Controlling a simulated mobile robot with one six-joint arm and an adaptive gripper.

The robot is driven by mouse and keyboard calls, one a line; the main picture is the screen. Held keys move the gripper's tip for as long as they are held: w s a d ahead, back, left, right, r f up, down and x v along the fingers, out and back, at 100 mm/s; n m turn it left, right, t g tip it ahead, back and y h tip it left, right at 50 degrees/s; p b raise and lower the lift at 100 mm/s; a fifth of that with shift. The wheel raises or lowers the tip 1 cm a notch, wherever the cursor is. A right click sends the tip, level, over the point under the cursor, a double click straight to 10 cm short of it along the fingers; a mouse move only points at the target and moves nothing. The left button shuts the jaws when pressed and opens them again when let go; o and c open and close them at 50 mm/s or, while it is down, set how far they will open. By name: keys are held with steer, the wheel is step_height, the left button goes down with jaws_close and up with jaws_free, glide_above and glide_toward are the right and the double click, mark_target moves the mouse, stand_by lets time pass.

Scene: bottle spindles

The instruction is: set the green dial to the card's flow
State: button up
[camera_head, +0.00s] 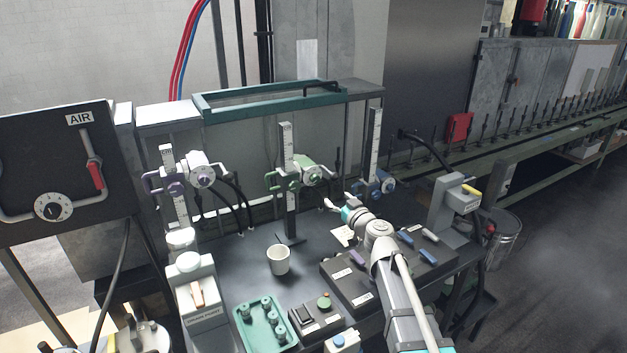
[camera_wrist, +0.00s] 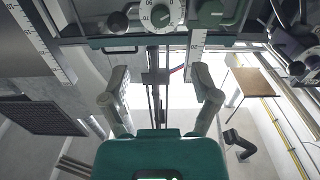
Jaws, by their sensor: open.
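The green dial (camera_head: 294,182) is on the green-marked spindle unit at the middle post in the head view. My gripper (camera_head: 334,206) is to the right of and below the green unit, apart from the dial. In the wrist view my gripper (camera_wrist: 160,82) has its fingers spread, with nothing between them.
A purple unit (camera_head: 165,184) stands left and a blue unit (camera_head: 378,187) right of the green one. A white cup (camera_head: 279,260) stands on the bench. A green tray (camera_head: 264,322) with several small parts is in front. Dark hoses (camera_head: 238,204) hang behind.

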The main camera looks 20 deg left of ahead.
mark_target(317, 180)
steer(key=x, duration=1.3)
steer(key=shift+w+a, duration=0.25)
steer(key=shift+a, duration=0.05)
jaws_close()
steer(key=shift+a, duration=0.2)
steer(key=shift+d, duration=0.15)
